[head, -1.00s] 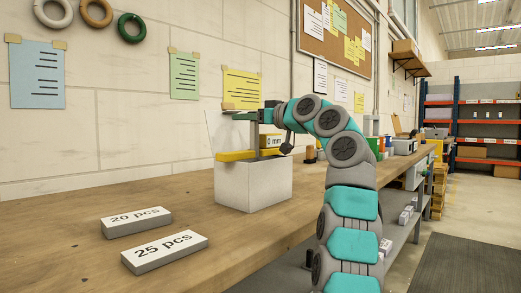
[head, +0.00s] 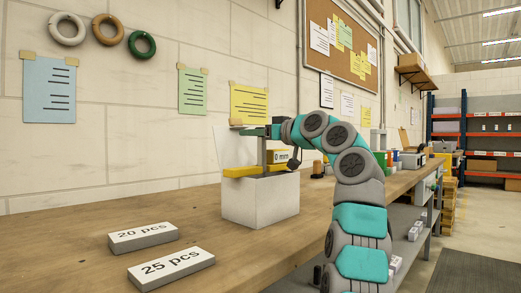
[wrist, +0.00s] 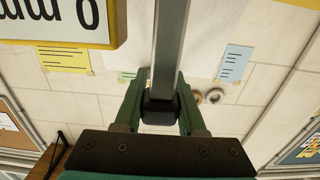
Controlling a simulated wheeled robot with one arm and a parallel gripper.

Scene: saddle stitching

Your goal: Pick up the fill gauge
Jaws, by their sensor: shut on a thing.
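The fill gauge has a yellow crossbar (head: 243,171), a grey upright post (head: 262,153) and a yellow label reading "0 mm" (head: 280,156). Its crossbar sits at the top of a white box (head: 260,206); I cannot tell if they touch. My gripper (head: 274,131) is at the top of the post. In the wrist view my green gripper fingers (wrist: 160,105) are shut on the gauge's dark knob, with its grey post (wrist: 170,40) running between them. The "0 mm" label (wrist: 65,18) shows upside down at upper left there.
Two grey blocks lie on the wooden bench (head: 90,220) at front left: "20 pcs" (head: 143,238) and "25 pcs" (head: 171,270). A thin pale panel (head: 228,145) stands behind the box. Several containers (head: 410,160) stand farther back along the bench.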

